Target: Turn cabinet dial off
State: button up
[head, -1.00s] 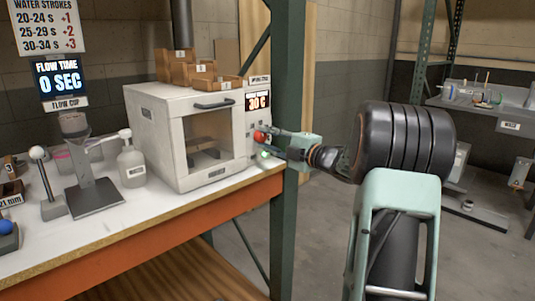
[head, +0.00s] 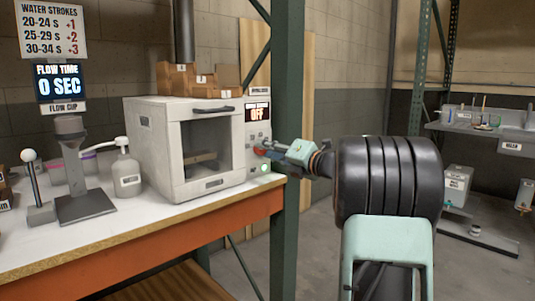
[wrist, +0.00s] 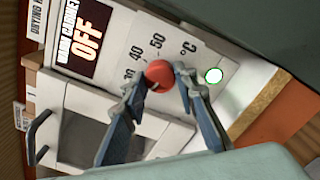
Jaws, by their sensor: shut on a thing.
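The white warm cabinet (head: 150,150) stands on the bench in the head view. Its display (head: 257,113) reads OFF, and the display also reads OFF in the wrist view (wrist: 86,33). The red dial (wrist: 158,73) is on the cabinet's front panel, below the display, beside printed marks 30, 40, 50 and °C. My gripper (wrist: 162,78) is shut on the red dial, with a fingertip at either side of it. In the head view my gripper (head: 264,150) reaches the panel from the right and mostly hides the dial.
A green-lit round button (wrist: 214,76) is on the panel near the dial. A green post (head: 286,200) stands close by my arm. A pump bottle (head: 127,172) and flow cup stand (head: 75,170) are left of the cabinet. Wooden boxes (head: 195,80) sit on top.

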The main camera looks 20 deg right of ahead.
jog(key=shift+n, duration=0.6)
jog(key=o, duration=1.2)
jog(key=shift+c, duration=0.2)
jog(key=v, duration=1.2)
jog(key=shift+r, duration=0.15)
